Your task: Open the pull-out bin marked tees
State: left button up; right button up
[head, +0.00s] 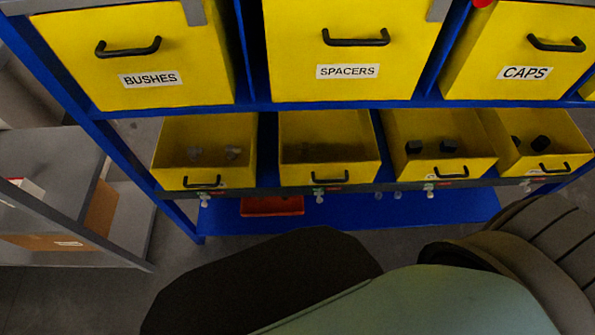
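No label reading tees can be made out. The upper row shows yellow bins marked bushes (190,45), spacers (290,40) and caps (490,40), each with a black handle. The lower row has open-topped yellow bins whose labels are too steeply angled to read. The first lower bin (165,160) holds small grey pieces, and the second (325,172) has a dark, unclear bottom. The third (470,164) and fourth (515,165) hold black pieces. Neither of my grippers shows in the head view.
A blue rack frame (300,106) carries the bins. A red tray (272,206) lies on its blue bottom shelf (400,215). A grey shelf unit (60,170) with brown boxes stands at the left. Large dark and pale green shapes cover the bottom foreground.

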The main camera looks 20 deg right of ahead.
aim_at(347, 151)
jog(key=u, duration=0.1)
jog(key=k, duration=0.95)
jog(key=z, duration=0.75)
jog(key=i, duration=0.5)
jog(key=z, duration=0.05)
